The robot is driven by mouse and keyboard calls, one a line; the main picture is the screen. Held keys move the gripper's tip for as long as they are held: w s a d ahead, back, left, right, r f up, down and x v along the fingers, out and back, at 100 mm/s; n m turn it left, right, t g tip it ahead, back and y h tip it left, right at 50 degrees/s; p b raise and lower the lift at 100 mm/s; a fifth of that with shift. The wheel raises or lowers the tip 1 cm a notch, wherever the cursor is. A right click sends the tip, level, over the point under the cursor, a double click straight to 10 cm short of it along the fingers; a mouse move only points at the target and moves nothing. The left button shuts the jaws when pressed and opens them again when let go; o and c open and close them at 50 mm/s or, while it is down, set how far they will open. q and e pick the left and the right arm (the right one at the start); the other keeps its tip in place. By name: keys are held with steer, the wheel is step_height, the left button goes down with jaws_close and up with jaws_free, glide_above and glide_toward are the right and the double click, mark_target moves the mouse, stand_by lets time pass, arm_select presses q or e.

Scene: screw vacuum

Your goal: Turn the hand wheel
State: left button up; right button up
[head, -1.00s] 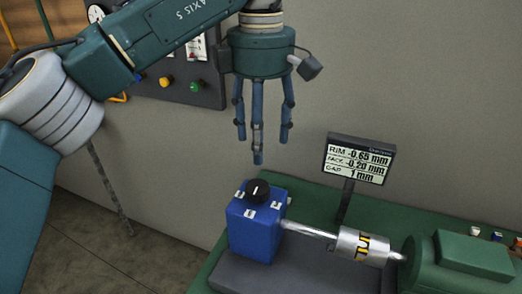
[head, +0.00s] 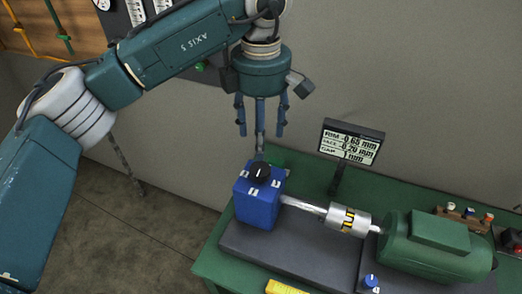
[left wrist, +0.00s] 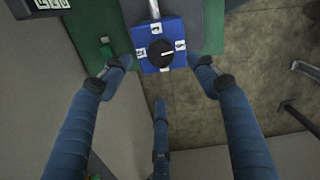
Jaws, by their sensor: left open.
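A blue box (head: 258,205) stands on a dark grey plate on the green bench. On its top is a black round knob (head: 261,170) with small white labels around it; I see no other wheel-like part. In the left wrist view the knob (left wrist: 160,53) shows a white pointer line aimed right. My left gripper (head: 260,138) has three blue fingers, pointing down and spread, empty. It hangs above and behind the knob in the head view, apart from it. In the left wrist view the gripper (left wrist: 160,76) has two fingertips on either side of the box. My right gripper is not visible.
A silver shaft with a coupling (head: 348,221) runs from the box to a green motor (head: 435,247). A display (head: 351,141) reading RIM, FACE and GAP stands behind the shaft.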

mark_target(261, 168)
arm_select(q)
step_height(261, 168, down, 9)
steer(key=p, duration=0.3)
steer(key=shift+f, duration=0.85)
steer(key=c, duration=1.2)
steer(key=shift+f+m+b, duration=0.25)
steer(key=shift+m+b, duration=0.15)
steer(key=shift+b, duration=0.5)
steer(key=shift+r, duration=0.3)
